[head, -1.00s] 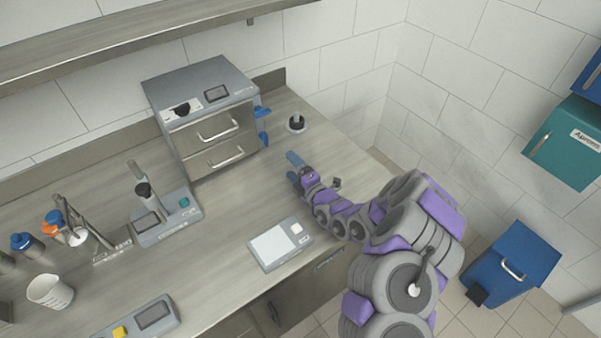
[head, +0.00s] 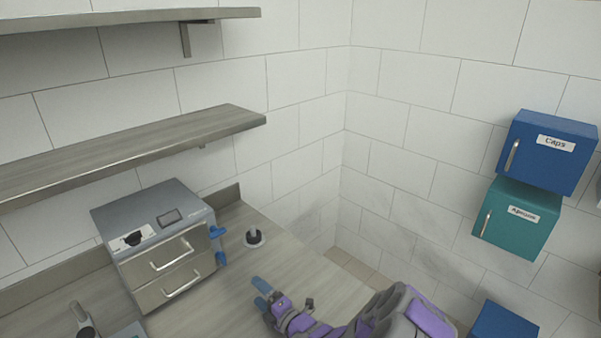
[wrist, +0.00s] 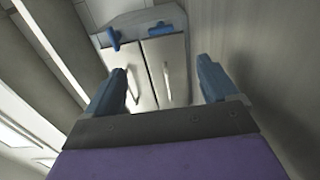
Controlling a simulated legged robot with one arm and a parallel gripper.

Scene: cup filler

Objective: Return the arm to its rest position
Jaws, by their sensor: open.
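My gripper (head: 266,293) is in the lower middle of the head view, over the counter, with my purple and grey arm reaching in from the bottom right. In the wrist view its two blue fingers (wrist: 160,85) are wide apart with nothing between them. Beyond the fingers stands the grey two-drawer cabinet (wrist: 166,75). In the head view this cabinet (head: 165,259) is to the left of the gripper, and the two are apart.
Shelves (head: 130,150) run along the left wall. Blue (head: 548,152) and teal (head: 517,218) boxes hang at the right. A lower blue box (head: 503,321) is partly cut off.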

